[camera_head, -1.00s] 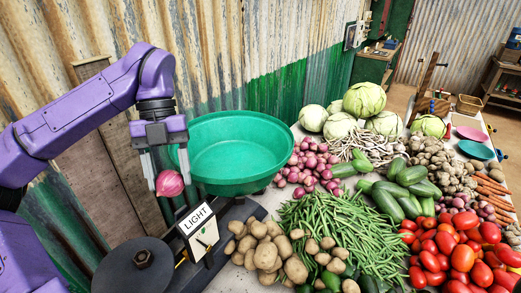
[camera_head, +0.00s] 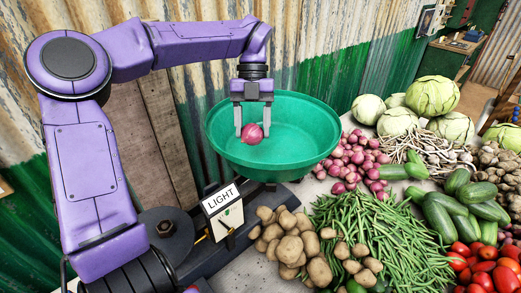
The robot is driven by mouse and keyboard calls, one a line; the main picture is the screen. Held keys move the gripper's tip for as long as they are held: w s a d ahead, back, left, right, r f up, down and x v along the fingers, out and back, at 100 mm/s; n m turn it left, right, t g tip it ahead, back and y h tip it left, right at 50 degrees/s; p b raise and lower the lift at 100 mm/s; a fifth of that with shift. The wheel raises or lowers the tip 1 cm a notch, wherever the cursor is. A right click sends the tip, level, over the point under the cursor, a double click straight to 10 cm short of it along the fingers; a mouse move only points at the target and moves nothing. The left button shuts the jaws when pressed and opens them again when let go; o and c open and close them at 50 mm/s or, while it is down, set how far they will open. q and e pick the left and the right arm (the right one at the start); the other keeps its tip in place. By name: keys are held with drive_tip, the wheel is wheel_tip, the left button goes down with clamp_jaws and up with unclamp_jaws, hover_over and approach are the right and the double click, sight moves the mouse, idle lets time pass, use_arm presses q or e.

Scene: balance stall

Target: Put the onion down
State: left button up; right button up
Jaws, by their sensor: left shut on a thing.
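My left gripper (camera_head: 252,131) points down over the green pan (camera_head: 308,157) of the balance. It is shut on a red onion (camera_head: 252,134), which sits between the fingertips. The onion is inside the outline of the pan, over its left half. I cannot tell whether it touches the pan's floor. My right gripper is not in view.
The balance has a sign reading LIGHT (camera_head: 222,206) and a dark round weight (camera_head: 166,232) on its left. A pile of red onions (camera_head: 350,163) lies right of the pan. Potatoes (camera_head: 288,243), green beans (camera_head: 375,235), cucumbers (camera_head: 450,208) and cabbages (camera_head: 398,121) crowd the table.

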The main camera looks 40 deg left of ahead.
use_arm(q)
drive_tip(key=w+f, duration=0.1)
drive_tip(key=f, duration=0.1)
drive_tip(key=w+a+f+p, duration=0.1)
drive_tip(key=w+f, duration=0.2)
drive_tip(key=shift+w+a+f+p, duration=0.1)
drive_tip(key=shift+a+f+p, duration=0.2)
drive_tip(key=shift+a+p, duration=0.1)
wheel_tip(320, 180, down, 3)
drive_tip(key=shift+r, duration=0.15)
drive_tip(key=shift+f, duration=0.25)
drive_tip(key=shift+f, duration=0.15)
drive_tip(key=o, duration=1.1)
